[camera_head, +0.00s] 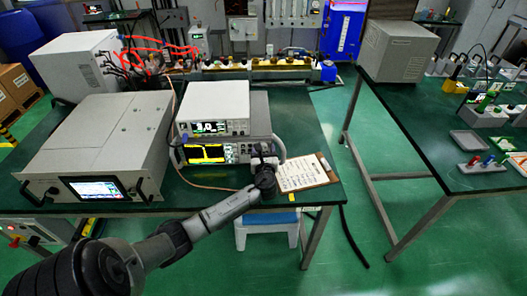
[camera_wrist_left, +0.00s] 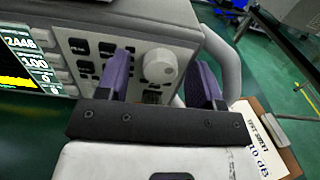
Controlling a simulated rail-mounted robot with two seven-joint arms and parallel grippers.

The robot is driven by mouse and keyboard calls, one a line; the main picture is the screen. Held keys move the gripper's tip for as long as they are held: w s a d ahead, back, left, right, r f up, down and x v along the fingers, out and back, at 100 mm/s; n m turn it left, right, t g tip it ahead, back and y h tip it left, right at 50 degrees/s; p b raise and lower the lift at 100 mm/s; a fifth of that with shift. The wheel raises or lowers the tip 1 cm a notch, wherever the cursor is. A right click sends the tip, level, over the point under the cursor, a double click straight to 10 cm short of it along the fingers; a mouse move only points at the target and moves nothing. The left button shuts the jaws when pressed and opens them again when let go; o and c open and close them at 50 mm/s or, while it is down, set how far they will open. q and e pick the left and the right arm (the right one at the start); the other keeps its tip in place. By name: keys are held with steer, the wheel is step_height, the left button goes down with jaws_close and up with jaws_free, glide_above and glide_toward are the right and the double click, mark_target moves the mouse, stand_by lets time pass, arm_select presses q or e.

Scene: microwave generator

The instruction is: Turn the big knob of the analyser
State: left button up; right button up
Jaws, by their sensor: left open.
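The analyser (camera_head: 212,155) is the lower of two stacked instruments, with a yellow trace on its screen; its front panel (camera_wrist_left: 120,20) fills the upper left of the left wrist view. Its big pale round knob (camera_wrist_left: 158,66) sits at the panel's right side, among dark buttons. My left gripper (camera_head: 264,152) is in front of the analyser's right end and hides the knob in the head view. In the left wrist view its two purple-grey fingers (camera_wrist_left: 163,63) are open, one on each side of the knob, with visible gaps. My right gripper is not in view.
A grey handle (camera_wrist_left: 225,65) stands close to the right finger. A clipboard (camera_head: 308,172) lies on the green table right of the analyser. A white instrument (camera_head: 213,103) sits on top. A large grey unit (camera_head: 100,145) stands left. Beyond the table's right edge is open floor.

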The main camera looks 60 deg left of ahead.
arm_select(q)
steer(key=c, duration=0.9)
steer(key=shift+r+n+p, duration=0.1)
steer(key=shift+n+p, duration=0.25)
steer(key=shift+n, duration=0.15)
steer(key=n, duration=0.3)
